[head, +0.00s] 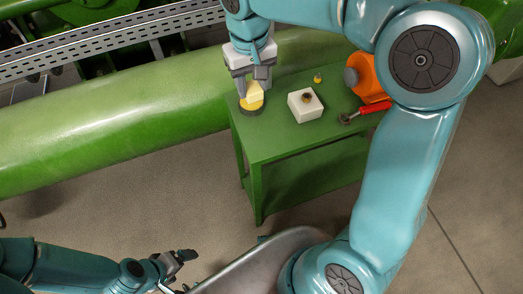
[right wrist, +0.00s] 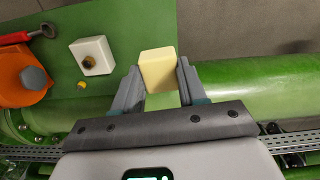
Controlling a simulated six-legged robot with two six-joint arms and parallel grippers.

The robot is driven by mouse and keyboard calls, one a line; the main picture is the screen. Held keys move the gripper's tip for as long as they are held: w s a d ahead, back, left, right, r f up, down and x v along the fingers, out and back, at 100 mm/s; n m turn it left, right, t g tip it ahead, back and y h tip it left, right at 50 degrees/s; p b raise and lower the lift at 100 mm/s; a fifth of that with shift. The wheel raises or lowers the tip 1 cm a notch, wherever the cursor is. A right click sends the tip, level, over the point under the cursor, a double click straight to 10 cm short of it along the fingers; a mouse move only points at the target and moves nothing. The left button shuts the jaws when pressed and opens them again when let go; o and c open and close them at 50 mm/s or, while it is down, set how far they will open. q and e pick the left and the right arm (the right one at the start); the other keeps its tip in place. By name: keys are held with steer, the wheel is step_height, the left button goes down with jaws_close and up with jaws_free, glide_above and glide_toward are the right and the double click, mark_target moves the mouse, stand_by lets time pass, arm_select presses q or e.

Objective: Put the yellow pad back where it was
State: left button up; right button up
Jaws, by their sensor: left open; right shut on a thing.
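The yellow pad (head: 253,95) is a small pale yellow block. My right gripper (head: 252,84) is shut on it, over the left end of the green table; the right wrist view shows the pad (right wrist: 158,68) between both fingers (right wrist: 158,74). My left gripper (head: 182,272) is open and empty at the lower left, away from the table.
A white block (head: 297,114) with a brown round piece on top stands mid-table on the green table (head: 290,145). Behind it is a small yellow piece (head: 317,78). An orange housing (head: 368,78) and a red-handled tool (head: 372,109) lie at the right. A large green pipe (head: 110,127) runs along the left.

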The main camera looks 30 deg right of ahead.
steer(key=shift+s+d+r+m+b, duration=0.3)
steer(key=shift+s+d+b, duration=0.3)
steer(key=shift+b, duration=0.4)
steer(key=shift+s+d+f, duration=0.15)
steer(key=shift+s, duration=0.1)
steer(key=f, duration=0.4)
steer(key=f+b, duration=0.1)
steer(key=f, duration=0.4)
steer(key=f+b, duration=0.1)
steer(key=f, duration=0.4)
steer(key=shift+s+d, duration=0.15)
steer(key=shift+d, duration=0.1)
step_height(320, 180, down, 5)
steer(key=shift+a+b, duration=0.1)
steer(key=shift+b, duration=0.2)
arm_select(q)
step_height(320, 180, down, 7)
steer(key=shift+w+a+r, duration=0.15)
steer(key=shift+a+r, duration=0.05)
steer(key=shift+a, duration=0.1)
arm_select(e)
steer(key=shift+f, duration=0.1)
steer(key=o, duration=0.9)
arm_select(q)
steer(key=shift+f, duration=0.15)
arm_select(e)
steer(key=shift+o, duration=0.2)
